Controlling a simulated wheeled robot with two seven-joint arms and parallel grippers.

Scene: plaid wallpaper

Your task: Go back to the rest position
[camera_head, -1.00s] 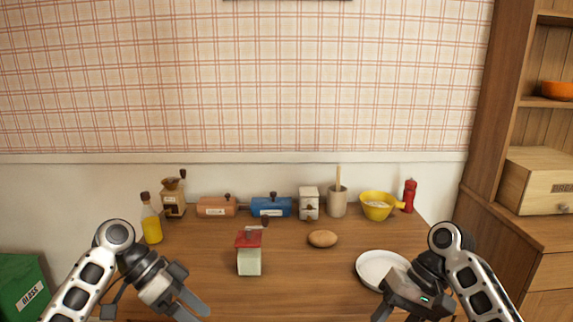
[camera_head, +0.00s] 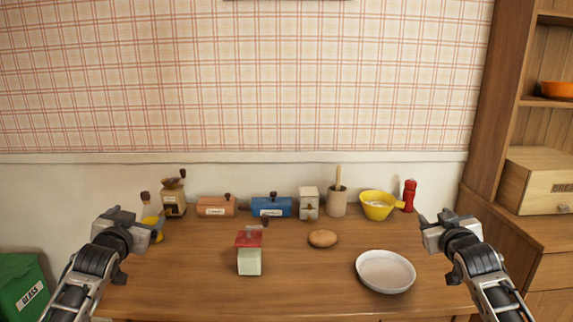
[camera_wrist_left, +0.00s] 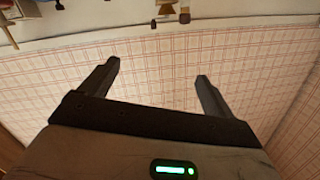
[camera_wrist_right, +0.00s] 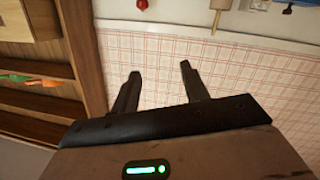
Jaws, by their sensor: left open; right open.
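My left gripper (camera_head: 138,226) is raised over the left edge of the table, in front of the oil bottle. In the left wrist view its two fingers (camera_wrist_left: 155,85) are apart with nothing between them. My right gripper (camera_head: 435,228) is raised over the table's right edge, to the right of the white plate. In the right wrist view its fingers (camera_wrist_right: 160,90) are spread and empty. Both wrist views look towards the plaid wall.
The table (camera_head: 200,285) holds a red-topped white box (camera_head: 249,260), a potato-like brown item (camera_head: 322,238) and a white plate (camera_head: 386,271). Along the back stand a grinder (camera_head: 173,199), a blue box (camera_head: 271,207), a yellow bowl (camera_head: 376,207) and a red mill (camera_head: 409,195). The oil bottle (camera_head: 147,212) is partly hidden.

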